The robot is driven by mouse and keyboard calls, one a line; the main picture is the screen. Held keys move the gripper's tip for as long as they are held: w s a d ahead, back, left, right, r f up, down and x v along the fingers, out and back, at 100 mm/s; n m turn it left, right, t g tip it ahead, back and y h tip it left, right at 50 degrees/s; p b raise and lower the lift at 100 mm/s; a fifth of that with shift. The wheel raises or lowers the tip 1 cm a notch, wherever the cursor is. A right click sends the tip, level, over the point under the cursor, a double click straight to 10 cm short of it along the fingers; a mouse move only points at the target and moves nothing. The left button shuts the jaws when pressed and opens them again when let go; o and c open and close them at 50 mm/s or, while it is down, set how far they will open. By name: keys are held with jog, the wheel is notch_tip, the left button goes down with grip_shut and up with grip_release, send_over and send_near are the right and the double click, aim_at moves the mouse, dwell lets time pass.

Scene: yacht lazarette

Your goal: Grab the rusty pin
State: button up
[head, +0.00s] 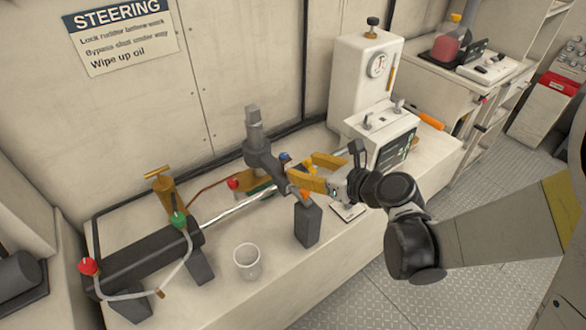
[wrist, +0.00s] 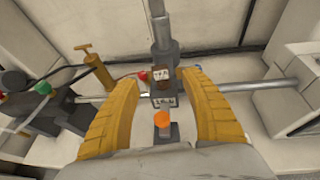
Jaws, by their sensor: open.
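My gripper (head: 301,167) is open, its two yellow fingers spread at the grey steering linkage. In the wrist view the gripper (wrist: 159,76) frames a small rust-brown piece (wrist: 161,75) with pale labels, at the foot of the upright grey post (wrist: 160,35). This brown piece looks like the rusty pin, but its shape is not clear. It lies between the fingers with space on both sides, and nothing is gripped. An orange round cap (wrist: 163,118) shows nearer, on a grey stem. In the head view the fingers hide part of the linkage.
A silver rod runs from a dark cylinder (head: 135,260) to the linkage. A brass hand pump (head: 164,193) is at left; a white gauge cabinet (head: 361,80) stands behind right.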

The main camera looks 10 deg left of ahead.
aim_at(288, 162)
jog(key=b+x, duration=0.2)
jog(key=x, duration=0.6)
jog(key=shift+s+f+b, duration=0.1)
jog(key=shift+b, duration=0.25)
jog(key=shift+d, duration=0.15)
grip_shut()
